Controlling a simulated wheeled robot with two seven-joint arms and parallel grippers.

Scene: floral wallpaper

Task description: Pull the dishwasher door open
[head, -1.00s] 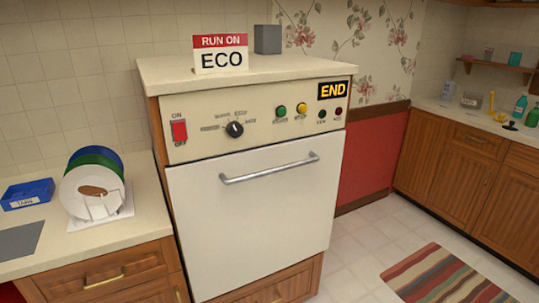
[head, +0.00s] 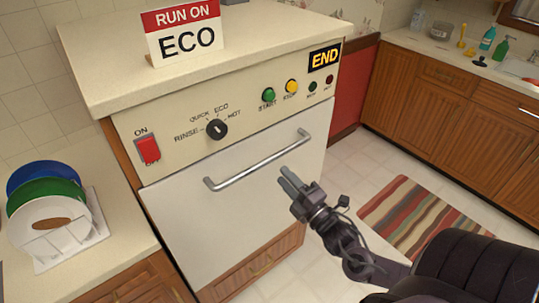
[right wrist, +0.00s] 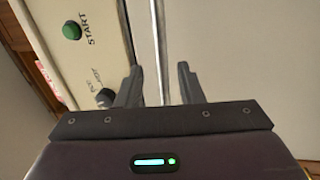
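The dishwasher door (head: 225,215) is a flat off-white panel, shut flush below the control panel (head: 180,136). A silver bar handle (head: 258,162) runs across its upper part. It also shows in the right wrist view (right wrist: 159,40) as a bar running up the picture, lined up between my fingers. My right gripper (head: 286,178) is in front of the door, just below and right of the handle's middle in the head view. In the right wrist view, its two fingers (right wrist: 159,82) are spread apart with nothing clamped between them. My left gripper is out of view.
A RUN ON ECO sign (head: 184,34) stands on the dishwasher top. An END display (head: 324,58) is lit beside the buttons. A plate rack (head: 72,243) stands on the left counter. Open floor with a striped rug (head: 405,215) lies to the right.

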